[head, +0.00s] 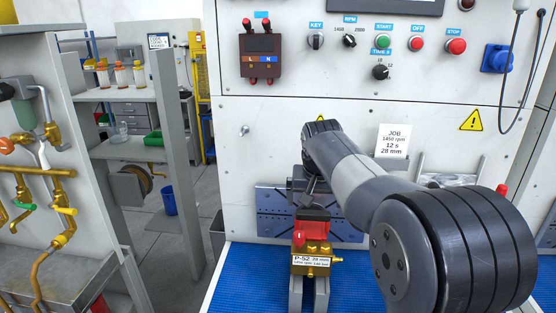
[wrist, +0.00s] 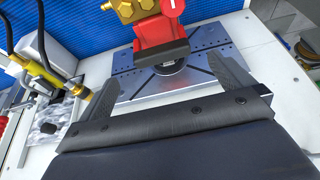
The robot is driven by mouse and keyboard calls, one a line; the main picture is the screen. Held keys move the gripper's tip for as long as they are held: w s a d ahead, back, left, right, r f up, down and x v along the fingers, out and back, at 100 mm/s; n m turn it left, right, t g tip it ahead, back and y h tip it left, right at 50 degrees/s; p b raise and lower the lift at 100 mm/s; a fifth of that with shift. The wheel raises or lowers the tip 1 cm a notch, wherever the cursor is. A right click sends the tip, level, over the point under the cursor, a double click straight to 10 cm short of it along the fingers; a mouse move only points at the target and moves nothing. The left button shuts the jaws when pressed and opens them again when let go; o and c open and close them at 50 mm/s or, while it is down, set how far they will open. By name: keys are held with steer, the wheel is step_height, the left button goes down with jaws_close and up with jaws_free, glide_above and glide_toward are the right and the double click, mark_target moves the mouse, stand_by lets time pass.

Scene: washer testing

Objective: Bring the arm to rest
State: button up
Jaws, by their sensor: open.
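My arm (head: 360,180) reaches forward over the bench, its elbow large at the right in the head view. My gripper (wrist: 160,74) is open in the wrist view, its two grey fingers spread wide with nothing between them touching either. A red and brass pump unit (head: 312,258) labelled P-52 stands in front of the drilled metal plate (head: 275,205). In the wrist view the pump's red body (wrist: 160,38) lies beyond the fingers, apart from them. In the head view the fingers are not clearly made out behind the pump and my arm.
A blue ribbed mat (head: 240,275) covers the bench. Behind it rises a white panel with knobs, buttons and a job card (head: 393,141). A brass nozzle on a yellow hose (wrist: 78,88) is close by the left finger. A pipe rack (head: 45,180) stands left; floor between is open.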

mark_target(313, 219)
steer(key=p+x, duration=0.2)
steer(key=x, duration=0.8)
steer(key=shift+d+f, duration=0.1)
steer(key=shift+f, duration=0.45)
steer(key=shift+s+b, duration=0.3)
